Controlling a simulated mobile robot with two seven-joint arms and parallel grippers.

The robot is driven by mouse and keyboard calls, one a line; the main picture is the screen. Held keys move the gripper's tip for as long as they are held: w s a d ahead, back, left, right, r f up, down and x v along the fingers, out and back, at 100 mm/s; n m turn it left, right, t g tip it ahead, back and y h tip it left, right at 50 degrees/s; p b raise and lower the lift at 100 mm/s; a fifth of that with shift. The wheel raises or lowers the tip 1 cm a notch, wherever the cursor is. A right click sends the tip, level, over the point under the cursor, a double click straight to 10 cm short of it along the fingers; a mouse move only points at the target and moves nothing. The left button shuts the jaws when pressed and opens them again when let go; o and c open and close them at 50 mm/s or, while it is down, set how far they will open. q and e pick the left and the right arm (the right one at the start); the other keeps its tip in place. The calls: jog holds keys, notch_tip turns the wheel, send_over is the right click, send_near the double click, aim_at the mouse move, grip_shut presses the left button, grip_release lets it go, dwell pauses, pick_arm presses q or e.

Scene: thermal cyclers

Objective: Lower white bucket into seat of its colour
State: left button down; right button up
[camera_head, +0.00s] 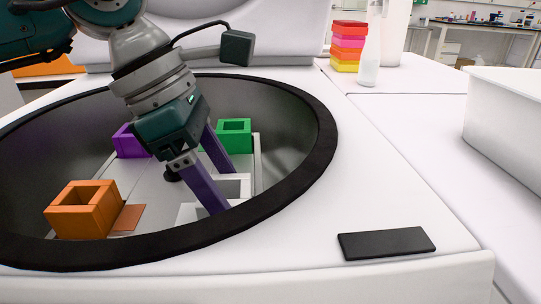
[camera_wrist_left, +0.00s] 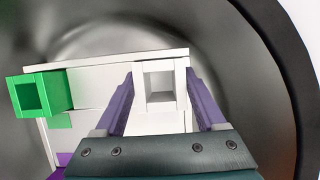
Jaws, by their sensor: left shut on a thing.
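The white bucket (camera_head: 241,181) is an open square box inside the round bowl, at the right side of the pale rotor plate. My left gripper (camera_head: 224,180) reaches down from above with its two purple fingers on either side of the bucket, shut on it. In the left wrist view the white bucket (camera_wrist_left: 160,98) is upright between the fingers (camera_wrist_left: 160,95). A white patch (camera_head: 187,213) shows beside the bucket in the head view. The near finger covers part of the bucket, and I cannot tell whether its base touches the plate. My right gripper is not in view.
An orange bucket (camera_head: 80,212), a purple bucket (camera_head: 127,143) and a green bucket (camera_head: 234,132) stand around the rotor. The bowl's dark rim (camera_head: 325,140) encircles them. A black slab (camera_head: 386,243) lies on the white top at right, with clear surface around it.

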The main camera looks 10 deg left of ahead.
pick_arm(q)
jog(key=shift+w+f, duration=0.1)
jog(key=shift+f, duration=0.15)
grip_release()
jog(key=shift+r, duration=0.1)
jog(key=shift+r, duration=0.2)
jog(key=p+v, duration=0.1)
jog(key=v, duration=1)
jog(key=shift+a+r, duration=0.25)
jog(key=shift+r, duration=0.1)
